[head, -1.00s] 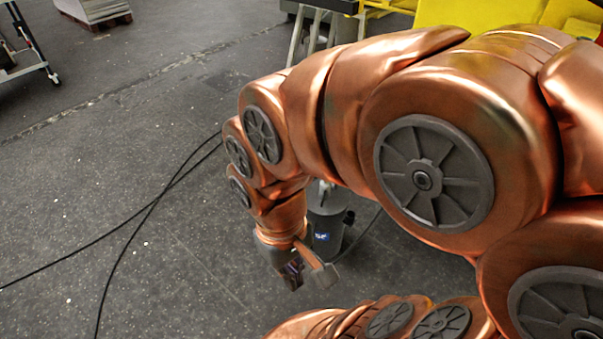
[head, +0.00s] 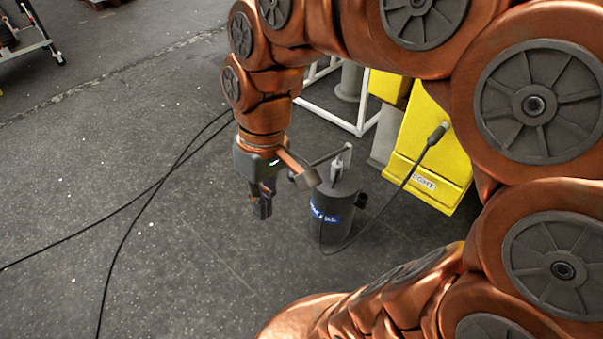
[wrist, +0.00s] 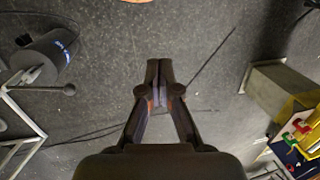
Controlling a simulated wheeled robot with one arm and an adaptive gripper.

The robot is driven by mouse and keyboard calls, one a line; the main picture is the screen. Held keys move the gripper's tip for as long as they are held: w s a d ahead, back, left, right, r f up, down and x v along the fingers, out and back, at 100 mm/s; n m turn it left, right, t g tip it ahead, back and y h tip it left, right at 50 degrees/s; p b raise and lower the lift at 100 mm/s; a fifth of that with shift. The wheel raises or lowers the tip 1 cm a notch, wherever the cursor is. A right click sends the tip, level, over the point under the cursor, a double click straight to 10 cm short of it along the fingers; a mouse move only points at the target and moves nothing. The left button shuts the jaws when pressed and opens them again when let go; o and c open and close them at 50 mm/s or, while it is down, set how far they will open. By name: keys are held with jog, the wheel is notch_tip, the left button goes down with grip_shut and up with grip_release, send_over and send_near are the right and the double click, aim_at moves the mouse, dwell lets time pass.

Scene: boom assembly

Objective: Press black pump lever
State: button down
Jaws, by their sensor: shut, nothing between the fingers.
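The pump (head: 335,212) is a dark grey cylinder with a blue label, standing on the floor right of my gripper in the head view. Its lever (head: 330,156) is a thin dark bar reaching left from the pump top, its outer end partly hidden by my wrist. In the wrist view the pump (wrist: 45,58) is at upper left, and the lever (wrist: 52,88) ends in a dark round knob. My gripper (head: 262,212) points down, shut and empty, left of the pump and apart from it. Its closed fingertips (wrist: 158,66) show over bare floor in the wrist view.
A yellow block (head: 425,150) with a cable plugged in stands behind and right of the pump, beside a white frame (head: 335,115). Black cables (head: 165,180) cross the floor at left. The floor left of my gripper is otherwise clear.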

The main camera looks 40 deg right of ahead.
jog(key=w+d+f+n+t+y+b, duration=0.1)
jog(key=w+d+f+y+b, duration=0.15)
jog(key=w+d+b, duration=0.55)
jog(key=w+d+f+t+y+b, duration=0.1)
jog(key=w+d+f+y+b, duration=0.2)
jog(key=w, duration=0.9)
jog(key=d+f+t+b, duration=0.1)
jog(key=d+f+b, duration=0.1)
jog(key=d+f, duration=0.3)
jog(key=w+d+f+m+t+b, duration=0.1)
jog(key=d+f, duration=0.3)
jog(key=d, duration=0.6)
jog(key=w+d+f+m+t+b, duration=0.1)
jog(key=d+f+b, duration=0.3)
jog(key=d, duration=0.4)
jog(key=shift+d+f+h, duration=0.25)
jog(key=shift+f+h, duration=0.1)
jog(key=shift+f, duration=0.45)
jog(key=b+x, duration=0.2)
jog(key=x, duration=1.2)
jog(key=shift+w, duration=0.15)
